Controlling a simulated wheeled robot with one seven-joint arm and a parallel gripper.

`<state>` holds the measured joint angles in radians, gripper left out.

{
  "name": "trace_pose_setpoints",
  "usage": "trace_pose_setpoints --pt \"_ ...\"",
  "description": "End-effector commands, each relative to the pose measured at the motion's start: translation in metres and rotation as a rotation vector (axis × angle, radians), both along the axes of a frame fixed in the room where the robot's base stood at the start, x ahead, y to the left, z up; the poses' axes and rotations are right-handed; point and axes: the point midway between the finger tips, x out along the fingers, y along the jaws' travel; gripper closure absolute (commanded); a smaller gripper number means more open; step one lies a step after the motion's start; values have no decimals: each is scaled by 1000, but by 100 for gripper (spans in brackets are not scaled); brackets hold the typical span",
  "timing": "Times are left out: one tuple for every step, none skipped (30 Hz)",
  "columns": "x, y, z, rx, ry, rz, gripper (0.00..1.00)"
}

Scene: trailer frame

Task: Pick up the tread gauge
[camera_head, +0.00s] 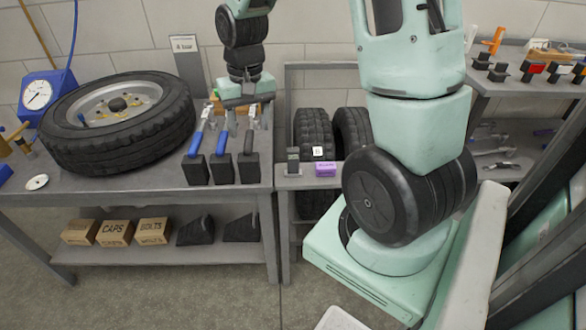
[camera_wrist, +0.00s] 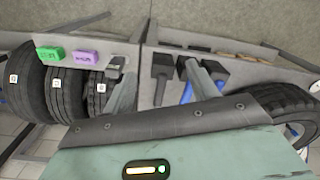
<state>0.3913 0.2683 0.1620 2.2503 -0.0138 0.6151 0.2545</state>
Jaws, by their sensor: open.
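No label marks the tread gauge. A small dark upright device with a pale face (camera_head: 293,157) stands at the left end of the small stand and may be it; it also shows in the wrist view (camera_wrist: 115,66), close to one finger. My gripper (camera_head: 248,120) is open above the right end of the bench, over the row of handled tools. In the wrist view its two fingers (camera_wrist: 165,88) stand apart, with nothing clearly held. A black-ended tool (camera_head: 248,167) is below it, and shows between the fingers (camera_wrist: 162,64). Part of its handle is hidden by the gripper.
Two blue-handled tools (camera_head: 209,145) stand left of the gripper. A large wheel (camera_head: 120,120) lies on the bench. A purple box (camera_head: 325,169) sits beside the dark device, and a green box (camera_wrist: 50,53) beyond it. Tyres (camera_head: 313,130) stand behind the small stand.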

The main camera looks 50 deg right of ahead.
Motion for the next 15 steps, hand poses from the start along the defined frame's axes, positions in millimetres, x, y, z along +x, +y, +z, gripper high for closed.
trace_pose_setpoints --pt "-1 -34 -11 -3 8 -96 42" --pt "-2 -52 -15 -7 10 -144 42" --pt "-5 -73 -19 -12 13 -203 42" --pt "-7 -86 -23 -14 16 -240 42" --pt "-9 -98 -26 -16 18 -273 42" --pt "-12 -112 -29 -20 20 -311 42" --pt "-15 -120 -31 -22 22 -334 42" --pt "-17 -126 -32 -23 23 -351 42" --pt "-19 -133 -34 -26 25 -368 42" --pt "-20 -136 -35 -27 25 -377 42" --pt "-21 -138 -37 -27 25 -384 42" --pt "-21 -140 -41 -27 27 -389 42" --pt "-21 -140 -45 -26 28 -390 42" --pt "-22 -140 -49 -25 29 -390 42" --pt "-22 -139 -56 -25 29 -390 42"
